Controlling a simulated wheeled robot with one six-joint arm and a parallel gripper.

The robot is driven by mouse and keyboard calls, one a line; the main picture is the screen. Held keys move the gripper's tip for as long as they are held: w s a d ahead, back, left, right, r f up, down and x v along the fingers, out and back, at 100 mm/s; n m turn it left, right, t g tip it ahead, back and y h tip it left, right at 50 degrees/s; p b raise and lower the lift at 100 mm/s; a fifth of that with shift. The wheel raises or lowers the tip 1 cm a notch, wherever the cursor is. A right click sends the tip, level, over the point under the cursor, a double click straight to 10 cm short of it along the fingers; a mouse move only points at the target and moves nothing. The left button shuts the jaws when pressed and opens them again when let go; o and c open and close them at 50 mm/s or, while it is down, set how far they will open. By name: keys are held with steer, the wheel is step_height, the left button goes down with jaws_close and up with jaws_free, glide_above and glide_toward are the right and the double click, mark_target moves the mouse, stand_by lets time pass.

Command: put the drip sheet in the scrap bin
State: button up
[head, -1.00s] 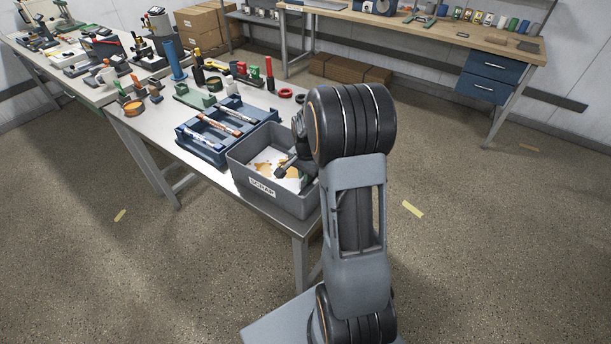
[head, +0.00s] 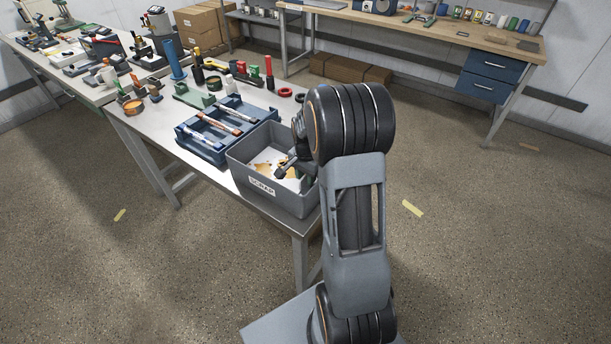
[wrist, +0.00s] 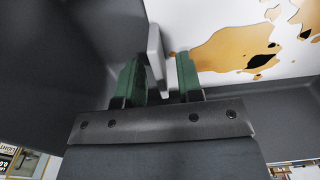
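The drip sheet (head: 265,166), white with yellow-brown stains, lies inside the grey scrap bin (head: 262,188) in the head view. Its stained face also shows at the upper right of the wrist view (wrist: 215,52). A light grey tab (wrist: 154,45) stands up at the sheet's left edge there. My gripper (wrist: 159,68) has its green fingers on either side of the tab, with a visible gap at the right finger. It looks open. In the head view my gripper (head: 283,171) is low inside the bin, and my arm hides the bin's right side.
A blue tray (head: 208,148) with several tubes stands just left of the bin on the metal table (head: 150,138). Red rings (head: 285,92) and upright tools are behind. The bin walls rise close around my gripper.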

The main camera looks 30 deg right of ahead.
step_height(320, 180, up, 11)
steer(key=s+a+r+n+t, duration=0.2)
steer(key=s+a+n, duration=0.4)
steer(key=s+a, duration=0.1)
steer(key=s+a+r+n+t, duration=0.1)
steer(key=s+a+n, duration=0.6)
steer(key=s+a, duration=0.1)
steer(key=shift+s+r+t, duration=0.25)
steer(key=shift+r+t, duration=0.1)
steer(key=shift+t, duration=0.05)
